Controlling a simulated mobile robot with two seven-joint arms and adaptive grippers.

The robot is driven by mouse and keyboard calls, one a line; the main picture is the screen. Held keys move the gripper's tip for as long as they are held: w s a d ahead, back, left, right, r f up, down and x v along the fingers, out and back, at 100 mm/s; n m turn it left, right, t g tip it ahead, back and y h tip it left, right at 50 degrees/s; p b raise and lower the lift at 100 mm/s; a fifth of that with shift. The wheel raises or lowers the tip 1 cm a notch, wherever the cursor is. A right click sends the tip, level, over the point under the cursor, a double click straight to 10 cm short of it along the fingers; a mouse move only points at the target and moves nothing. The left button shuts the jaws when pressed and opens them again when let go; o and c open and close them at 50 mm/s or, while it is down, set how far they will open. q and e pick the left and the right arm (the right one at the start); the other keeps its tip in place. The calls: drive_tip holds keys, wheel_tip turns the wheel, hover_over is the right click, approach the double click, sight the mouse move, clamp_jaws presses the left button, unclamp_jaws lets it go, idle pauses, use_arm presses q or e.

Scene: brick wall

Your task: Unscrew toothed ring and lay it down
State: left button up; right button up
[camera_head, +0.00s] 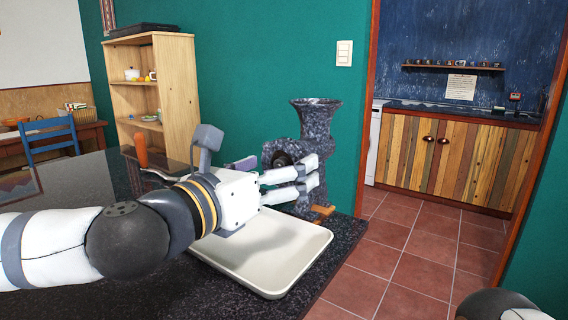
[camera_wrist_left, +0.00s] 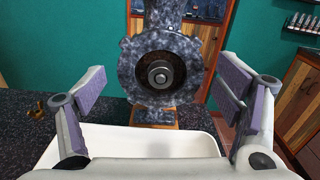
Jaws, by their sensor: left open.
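A dark speckled meat grinder (camera_head: 316,125) stands upright at the table's far right corner. Its toothed ring (camera_wrist_left: 132,72) sits around the round mouth in the left wrist view, with a metal shaft end (camera_wrist_left: 160,74) at the centre. My left gripper (camera_head: 312,178) is open in front of the mouth. In the left wrist view its padded fingers stand left and right of the ring, apart from it. A pale tray (camera_head: 265,252) lies on the table under my left gripper and also shows in the left wrist view (camera_wrist_left: 150,143). My right gripper is out of view.
A crank with an orange handle (camera_head: 141,150) is on the dark table (camera_head: 85,190), partly hidden by my left arm. A brass wing nut (camera_wrist_left: 36,110) lies left of the tray. A wooden shelf (camera_head: 175,80) stands behind; the table's edge is just right of the tray.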

use_arm(q)
drive_tip(key=p+v, duration=0.1)
drive_tip(key=v, duration=0.3)
drive_tip(key=shift+s+a+r, duration=0.15)
drive_tip(key=shift+s+a, duration=0.05)
drive_tip(key=shift+s, duration=0.15)
drive_tip(key=shift+s+a, duration=0.35)
drive_tip(key=shift+s, duration=0.15)
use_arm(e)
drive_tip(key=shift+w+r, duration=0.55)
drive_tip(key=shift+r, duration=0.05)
use_arm(q)
drive_tip(key=n+p, duration=0.1)
drive_tip(key=n, duration=1.1)
drive_tip(key=n+p, duration=0.1)
drive_tip(key=n, duration=1.1)
drive_tip(key=n+p, duration=0.2)
drive_tip(key=n, duration=0.9)
drive_tip(key=shift+s+a+n, duration=0.25)
drive_tip(key=shift+s+n, duration=0.1)
drive_tip(key=shift+n, duration=0.05)
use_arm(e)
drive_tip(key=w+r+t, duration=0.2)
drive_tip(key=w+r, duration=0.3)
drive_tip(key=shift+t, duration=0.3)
